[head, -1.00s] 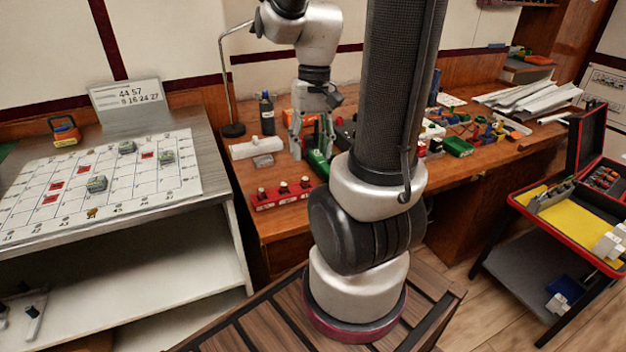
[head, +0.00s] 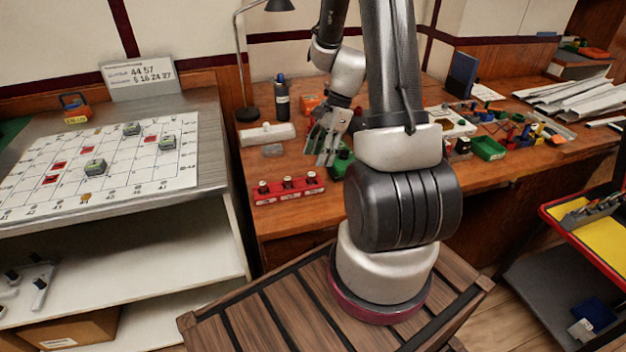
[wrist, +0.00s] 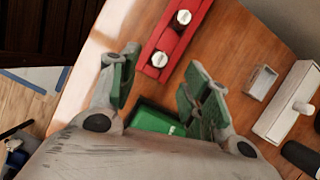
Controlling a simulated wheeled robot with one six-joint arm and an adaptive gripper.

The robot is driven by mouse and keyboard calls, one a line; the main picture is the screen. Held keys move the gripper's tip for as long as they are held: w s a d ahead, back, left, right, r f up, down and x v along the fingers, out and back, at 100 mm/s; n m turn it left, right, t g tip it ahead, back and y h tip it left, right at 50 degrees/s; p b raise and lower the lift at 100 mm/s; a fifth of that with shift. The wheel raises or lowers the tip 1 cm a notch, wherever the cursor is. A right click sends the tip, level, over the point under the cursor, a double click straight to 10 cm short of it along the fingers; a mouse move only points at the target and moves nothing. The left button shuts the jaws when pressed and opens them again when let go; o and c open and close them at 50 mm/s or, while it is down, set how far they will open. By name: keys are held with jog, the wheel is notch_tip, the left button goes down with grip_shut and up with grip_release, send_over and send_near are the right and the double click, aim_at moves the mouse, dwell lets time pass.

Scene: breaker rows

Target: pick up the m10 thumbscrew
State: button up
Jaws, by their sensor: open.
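A red rack (head: 275,198) lies on the wooden bench with three small dark-topped, pale-labelled pieces in a row: left (head: 263,187), middle (head: 287,183) and right (head: 311,178). I cannot tell which, if any, is the M10 thumbscrew. In the wrist view the rack (wrist: 171,39) shows two round pale-topped pieces, one farther (wrist: 183,17) and one nearer (wrist: 159,59). My gripper (head: 325,158) is open and empty above the bench, behind and right of the rack. In the wrist view my gripper (wrist: 162,62) has its green-padded fingers apart, with the nearer piece seen between their tips.
A green bin (head: 341,163) stands close by my gripper; it also shows in the wrist view (wrist: 155,119). A white block (head: 266,134), a small grey tray (head: 273,150) and a dark bottle (head: 282,100) are behind the rack. A lamp (head: 248,113) stands at the back left.

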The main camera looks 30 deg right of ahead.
aim_at(312, 173)
jog(key=x, duration=0.6)
jog(key=shift+d+f, duration=0.15)
jog(key=shift+f, duration=0.1)
grip_shut()
